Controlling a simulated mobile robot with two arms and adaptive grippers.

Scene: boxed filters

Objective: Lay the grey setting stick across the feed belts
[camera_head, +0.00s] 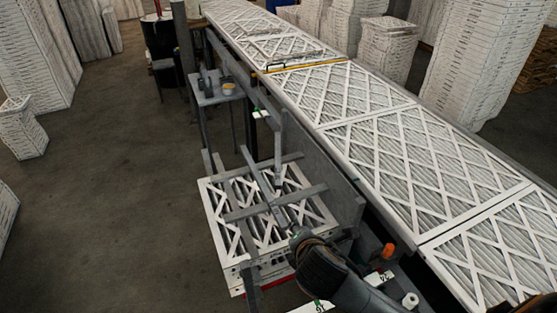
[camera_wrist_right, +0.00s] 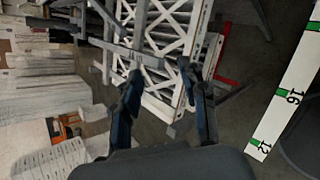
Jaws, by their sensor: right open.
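A long grey bar (camera_head: 258,178), which looks like the setting stick, lies slanting over the white lattice-faced filters at the centre of the head view. Other grey bars (camera_head: 250,211) cross the same filters, so I cannot tell the stick and the feed belts apart with certainty. My right gripper (camera_wrist_right: 160,85) is open, its two dark fingers apart over the filter stack in the wrist view. A grey bar (camera_wrist_right: 150,60) passes beyond its fingertips, and I see nothing clamped between them. In the head view my dark right wrist hides the fingertips. My left gripper is not in view.
A long conveyor of white lattice filters (camera_head: 400,160) runs along the right, with a grey side plate (camera_head: 318,160) between it and the stack. A small grey stand (camera_head: 217,90) is beyond. A white numbered scale (camera_wrist_right: 290,95) is at the right. Open floor (camera_head: 110,200) lies left.

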